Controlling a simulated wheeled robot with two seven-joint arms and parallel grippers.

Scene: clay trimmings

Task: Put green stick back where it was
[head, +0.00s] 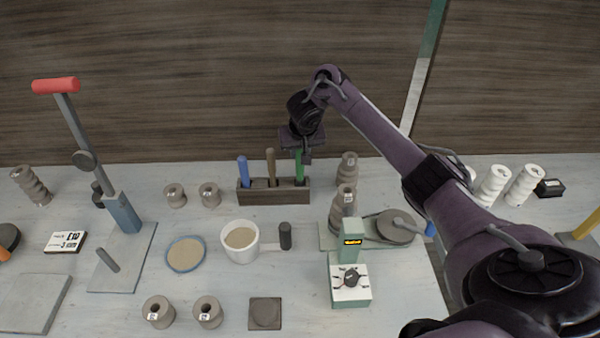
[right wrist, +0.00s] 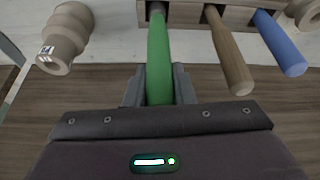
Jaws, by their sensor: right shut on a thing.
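The green stick (head: 299,166) stands upright at the right end of the wooden holder (head: 262,197) in the head view. In the right wrist view the green stick (right wrist: 159,60) runs from between my fingers to the holder (right wrist: 183,12), with its far end at the right-end slot. How deep it sits in the slot I cannot tell. My right gripper (right wrist: 159,88) is shut on the green stick near its top; it also shows above the holder in the head view (head: 299,150). My left gripper is not in view.
A brown stick (head: 271,165) and a blue stick (head: 242,170) stand in the holder's other slots. Stacked brown spools (head: 347,168) stand close to the right. A mug (head: 240,240) and a scale (head: 350,280) are in front.

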